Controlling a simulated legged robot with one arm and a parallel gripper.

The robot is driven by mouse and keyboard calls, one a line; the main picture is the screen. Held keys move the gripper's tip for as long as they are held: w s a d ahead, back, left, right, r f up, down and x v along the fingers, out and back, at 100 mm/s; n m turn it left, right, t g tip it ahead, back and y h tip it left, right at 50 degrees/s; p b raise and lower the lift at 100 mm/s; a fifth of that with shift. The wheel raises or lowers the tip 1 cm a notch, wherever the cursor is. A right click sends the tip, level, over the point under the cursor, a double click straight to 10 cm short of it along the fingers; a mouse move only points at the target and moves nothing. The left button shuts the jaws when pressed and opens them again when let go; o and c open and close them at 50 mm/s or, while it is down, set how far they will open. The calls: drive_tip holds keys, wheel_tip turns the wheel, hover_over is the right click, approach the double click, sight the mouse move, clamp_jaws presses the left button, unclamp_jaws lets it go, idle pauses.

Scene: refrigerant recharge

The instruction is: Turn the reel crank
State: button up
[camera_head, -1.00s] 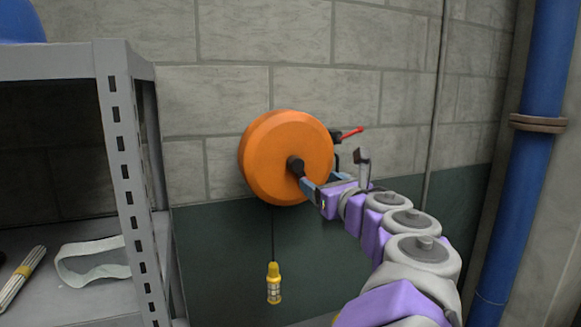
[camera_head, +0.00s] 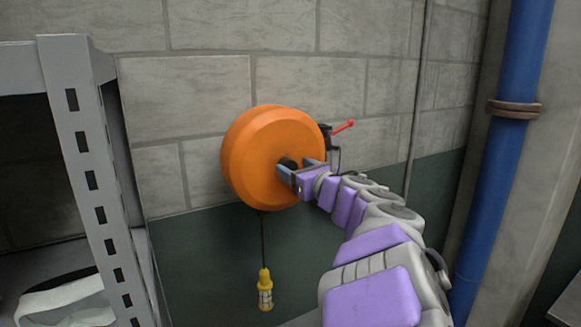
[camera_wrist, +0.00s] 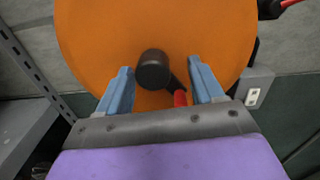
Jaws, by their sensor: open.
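An orange reel (camera_head: 262,150) is mounted on the block wall. In the wrist view the reel (camera_wrist: 100,40) fills the upper middle. A dark round crank knob (camera_wrist: 153,69) stands out from its face, with a dark and red crank arm (camera_wrist: 179,96) partly hidden behind my gripper's edge. My gripper (camera_head: 298,172) is in front of the reel's right side. In the wrist view my gripper (camera_wrist: 161,78) is open, with one blue finger on each side of the knob and a visible gap to both. In the head view the fingers partly cover the knob.
A yellow work lamp (camera_head: 265,289) hangs on a cord below the reel. A red-handled lever (camera_head: 343,126) sits right of the reel. A grey metal shelf (camera_head: 90,170) stands at the left and a blue pipe (camera_head: 508,130) runs at the right.

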drive_tip(key=shift+s+a+r, duration=0.1)
drive_tip(key=shift+s+a, duration=0.15)
drive_tip(key=shift+a, duration=0.05)
drive_tip(key=shift+w+a, duration=0.1)
drive_tip(key=shift+a, duration=0.25)
drive_tip(key=shift+c, duration=0.9)
drive_tip(key=shift+f, duration=0.2)
drive_tip(key=shift+c, duration=0.7)
drive_tip(key=shift+d, duration=0.25)
drive_tip(key=c, duration=0.7)
